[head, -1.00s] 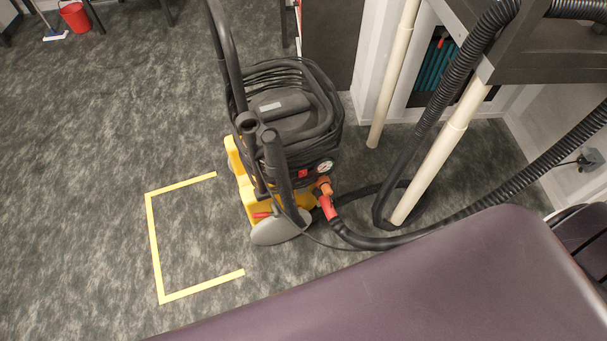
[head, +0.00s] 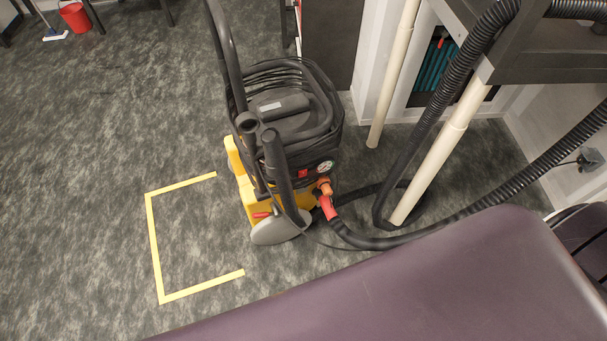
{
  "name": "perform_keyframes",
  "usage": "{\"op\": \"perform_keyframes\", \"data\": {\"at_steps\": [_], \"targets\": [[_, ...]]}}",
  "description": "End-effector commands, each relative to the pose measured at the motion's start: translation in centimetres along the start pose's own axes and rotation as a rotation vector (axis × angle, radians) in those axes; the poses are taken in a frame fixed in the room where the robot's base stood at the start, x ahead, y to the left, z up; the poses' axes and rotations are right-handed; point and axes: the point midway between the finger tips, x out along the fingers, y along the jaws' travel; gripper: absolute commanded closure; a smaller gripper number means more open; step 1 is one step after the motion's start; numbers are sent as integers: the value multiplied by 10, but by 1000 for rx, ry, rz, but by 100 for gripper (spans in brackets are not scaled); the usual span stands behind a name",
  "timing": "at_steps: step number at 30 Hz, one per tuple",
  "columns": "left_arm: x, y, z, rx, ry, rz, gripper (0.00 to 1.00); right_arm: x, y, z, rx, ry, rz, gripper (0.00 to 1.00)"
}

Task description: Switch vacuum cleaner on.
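The vacuum cleaner (head: 245,185) stands on the floor in the middle of the head view. It has a yellow base, a black upper part with a black cable wound around it, a tall dark handle and a grey wheel. A round gauge (head: 324,167) and a small red part (head: 302,174), possibly a switch, sit low on its right side. A black hose (head: 375,242) joins it through a red and orange coupling (head: 327,203). I cannot tell whether it is on. Neither of my grippers shows.
Yellow tape (head: 153,240) marks an open-sided rectangle on the floor left of the cleaner. Pale pipes (head: 440,155) and ribbed hoses stand to the right. A dark purple surface (head: 430,290) fills the lower right. A red bucket (head: 75,17) stands far left.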

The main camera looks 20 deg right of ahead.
Motion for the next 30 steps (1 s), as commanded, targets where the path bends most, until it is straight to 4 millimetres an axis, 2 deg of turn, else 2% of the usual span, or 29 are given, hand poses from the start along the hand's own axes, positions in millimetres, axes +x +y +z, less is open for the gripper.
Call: {"op": "perform_keyframes", "data": {"at_steps": [15,25,26,30], "targets": [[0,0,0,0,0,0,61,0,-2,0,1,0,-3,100],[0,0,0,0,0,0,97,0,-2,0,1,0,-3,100],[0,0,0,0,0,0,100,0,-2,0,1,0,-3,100],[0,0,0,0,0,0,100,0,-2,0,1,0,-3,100]]}}
